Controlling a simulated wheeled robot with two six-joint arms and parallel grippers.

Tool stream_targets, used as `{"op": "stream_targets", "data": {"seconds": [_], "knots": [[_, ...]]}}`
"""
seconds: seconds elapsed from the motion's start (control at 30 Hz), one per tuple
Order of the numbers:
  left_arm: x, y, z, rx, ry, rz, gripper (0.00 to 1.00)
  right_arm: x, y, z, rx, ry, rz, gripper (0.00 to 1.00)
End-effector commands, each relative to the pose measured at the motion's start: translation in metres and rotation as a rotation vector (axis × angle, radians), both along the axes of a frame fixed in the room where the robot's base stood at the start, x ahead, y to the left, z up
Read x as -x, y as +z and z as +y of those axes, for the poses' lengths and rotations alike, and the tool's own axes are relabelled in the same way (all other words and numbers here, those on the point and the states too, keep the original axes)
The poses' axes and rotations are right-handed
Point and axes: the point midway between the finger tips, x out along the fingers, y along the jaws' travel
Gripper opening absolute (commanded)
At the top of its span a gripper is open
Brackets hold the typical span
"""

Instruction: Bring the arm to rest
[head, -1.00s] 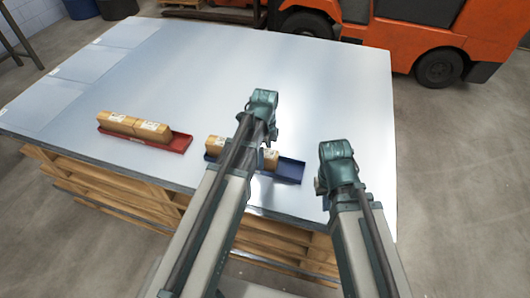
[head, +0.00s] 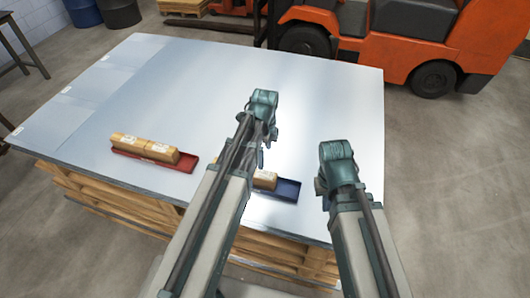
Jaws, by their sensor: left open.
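My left arm reaches up over the metal-topped table (head: 310,100), with its teal wrist above the middle. My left gripper (head: 262,142) hangs below that wrist, open, with its fingers partly hidden by the arm; I see nothing held in it. My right arm is bent over the table's front right part. My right gripper (head: 321,190) is mostly hidden behind its own wrist, so its jaws cannot be made out.
A red tray (head: 183,165) with tan boxes (head: 145,147) lies front left. A blue tray (head: 286,190) with a tan box (head: 265,180) lies partly behind my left arm. An orange forklift (head: 400,40) stands behind the table. The table's back half is clear.

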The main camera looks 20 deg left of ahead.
Motion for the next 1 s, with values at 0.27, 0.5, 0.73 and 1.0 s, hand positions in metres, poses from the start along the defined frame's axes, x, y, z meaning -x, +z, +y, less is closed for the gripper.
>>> {"op": "stream_targets", "data": {"seconds": [0.27,0.5,0.73,1.0], "knots": [[0.000,0.001,0.000,0.000,0.000,0.000,0.97,0.000,0.001,0.000,0.000,0.000,0.000,0.00],[0.019,0.001,-0.018,-0.011,0.138,0.006,0.97,0.000,0.001,0.000,0.000,0.000,0.000,0.00],[0.073,0.001,-0.063,-0.053,0.590,0.005,0.97,0.000,0.001,0.000,0.000,0.000,0.000,0.00],[0.125,0.002,-0.095,-0.096,1.068,-0.027,0.97,0.000,0.001,0.000,0.000,0.000,0.000,0.00]]}}
